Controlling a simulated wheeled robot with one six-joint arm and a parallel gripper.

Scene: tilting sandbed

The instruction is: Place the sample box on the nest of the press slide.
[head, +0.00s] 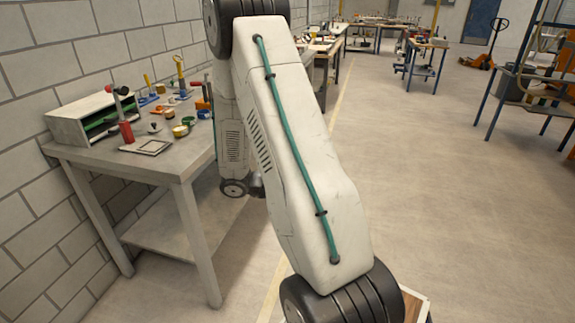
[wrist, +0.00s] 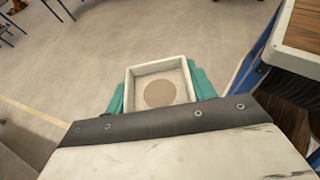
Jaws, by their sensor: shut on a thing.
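The sample box, a white open-topped square box (wrist: 136,90), shows in the wrist view with a round tan patch on its floor. My gripper (wrist: 160,88) has a teal finger on each side of it and is shut on it. The box is held over open floor, apart from any table in that view. In the head view my arm fills the middle, and neither the gripper nor the box shows. I cannot make out the press slide or its nest for certain; a flat pale square frame (head: 147,147) lies on the left bench.
The grey bench (head: 130,168) stands against the block wall at left. More benches stand farther back.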

